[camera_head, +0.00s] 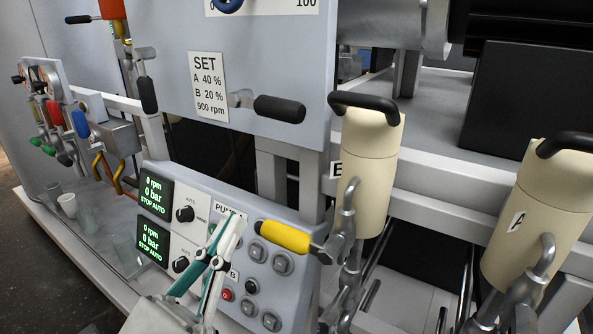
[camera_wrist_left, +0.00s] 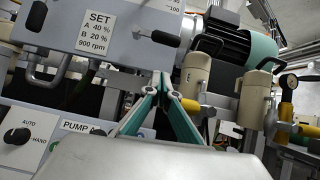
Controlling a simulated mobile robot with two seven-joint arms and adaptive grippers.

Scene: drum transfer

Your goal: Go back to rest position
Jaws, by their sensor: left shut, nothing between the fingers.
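My left gripper (camera_head: 226,236) is in front of the pump control panel (camera_head: 262,262) in the head view, its green and white fingers pointing up. In the left wrist view the fingers of the left gripper (camera_wrist_left: 163,80) meet at the tips with nothing between them. The yellow valve handle (camera_head: 284,236) is just right of the fingers in the head view; I cannot tell how far apart they are in depth. My right gripper is in neither view.
Two cream canisters, B (camera_head: 368,165) and A (camera_head: 537,225), with black handles stand at right. A grey panel with a SET label (camera_head: 209,86) and a black-gripped lever (camera_head: 279,109) is above. Small cups (camera_head: 68,205) stand on the ledge at left.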

